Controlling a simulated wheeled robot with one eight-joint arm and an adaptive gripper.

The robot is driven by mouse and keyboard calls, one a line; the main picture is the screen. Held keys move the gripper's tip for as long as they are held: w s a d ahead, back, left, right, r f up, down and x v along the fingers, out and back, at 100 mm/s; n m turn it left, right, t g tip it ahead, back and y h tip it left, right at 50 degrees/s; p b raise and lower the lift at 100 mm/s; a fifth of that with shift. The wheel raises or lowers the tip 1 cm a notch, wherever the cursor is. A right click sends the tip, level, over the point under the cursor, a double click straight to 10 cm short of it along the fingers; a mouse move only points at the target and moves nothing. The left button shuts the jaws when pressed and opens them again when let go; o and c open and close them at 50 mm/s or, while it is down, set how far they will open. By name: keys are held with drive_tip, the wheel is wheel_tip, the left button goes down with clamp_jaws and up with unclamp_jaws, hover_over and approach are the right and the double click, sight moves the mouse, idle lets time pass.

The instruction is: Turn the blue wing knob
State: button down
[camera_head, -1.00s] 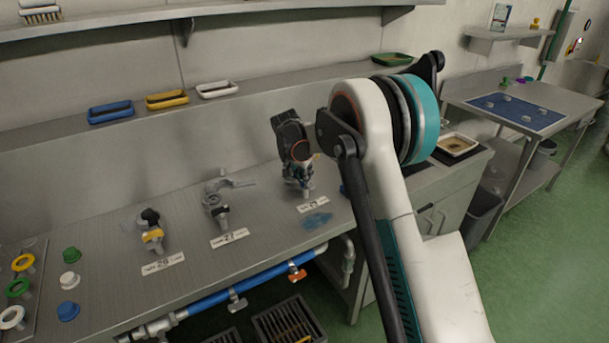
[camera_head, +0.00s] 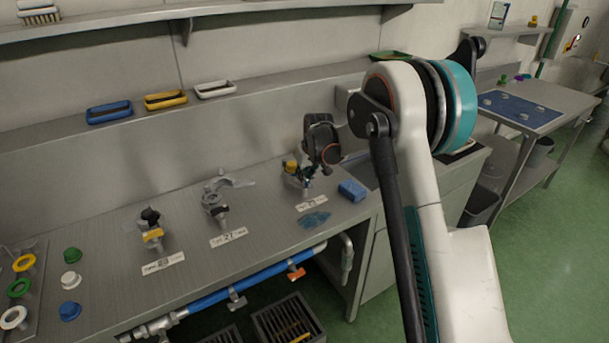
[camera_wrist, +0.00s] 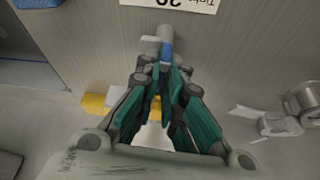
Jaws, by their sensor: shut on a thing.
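The blue wing knob (camera_wrist: 167,49) shows as a small blue patch between my fingertips in the wrist view, at the end of a grey fitting (camera_wrist: 165,32). My gripper (camera_wrist: 162,66) is shut on it, and the fingers hide most of the knob. In the head view my gripper (camera_head: 309,180) is over the rightmost fitting on the counter, behind a white label (camera_head: 312,203). A yellow part (camera_head: 290,167) shows beside the gripper there. The knob's angle cannot be told.
A blue block (camera_head: 352,190) lies right of the gripper, near the sink. A fitting with a grey lever (camera_head: 215,205) and one with a yellow part (camera_head: 152,235) stand to the left. Coloured trays (camera_head: 166,99) line the ledge behind.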

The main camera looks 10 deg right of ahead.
drive_tip(key=n+y, duration=0.1)
drive_tip(key=n, duration=0.1)
drive_tip(key=n+g+y, duration=0.1)
drive_tip(key=n, duration=0.2)
drive_tip(key=shift+w+d+n+p, duration=0.1)
drive_tip(key=shift+d+n+p, duration=0.1)
drive_tip(key=shift+n+p, duration=0.1)
drive_tip(key=n+g+y, duration=0.1)
drive_tip(key=n, duration=0.3)
drive_tip(key=shift+w+r, duration=0.1)
drive_tip(key=n+g, duration=0.1)
drive_tip(key=n, duration=0.1)
drive_tip(key=n+g+p, duration=0.1)
drive_tip(key=n, duration=0.2)
drive_tip(key=shift+w+d+y, duration=0.1)
drive_tip(key=shift+y, duration=0.3)
drive_tip(key=n+g, duration=0.1)
drive_tip(key=n, duration=0.1)
drive_tip(key=n+p, duration=0.1)
drive_tip(key=n, duration=0.1)
drive_tip(key=shift+w+n+g, duration=0.1)
drive_tip(key=shift+n+g, duration=0.3)
drive_tip(key=c, duration=1.7)
unclamp_jaws()
